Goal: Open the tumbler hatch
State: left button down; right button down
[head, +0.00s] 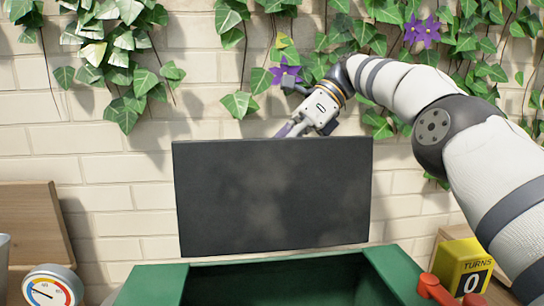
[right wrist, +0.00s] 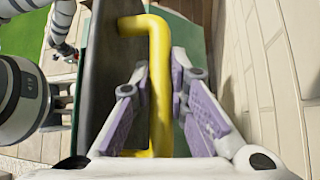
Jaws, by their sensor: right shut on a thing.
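The hatch (head: 270,195) is a dark grey panel. It stands raised and nearly upright above the back of the green tumbler (head: 150,285), whose opening shows below it. My right gripper (head: 292,130) is behind the hatch's top edge in the head view, its fingertips partly hidden. In the right wrist view, its purple-padded fingers (right wrist: 158,84) are on either side of the yellow handle (right wrist: 160,45), shut on it. The handle is hidden behind the panel in the head view.
A yellow turns counter (head: 462,268) reading 0 and a red part (head: 436,288) are at the lower right. A round gauge (head: 50,287) and a wooden board (head: 35,225) are at the left. A brick wall (head: 110,165) with ivy rises behind.

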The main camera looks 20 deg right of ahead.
jog(key=shift+f, duration=0.55)
dwell(0.4)
jog(key=c, duration=1.8)
grip_release()
jog(key=shift+r, duration=0.2)
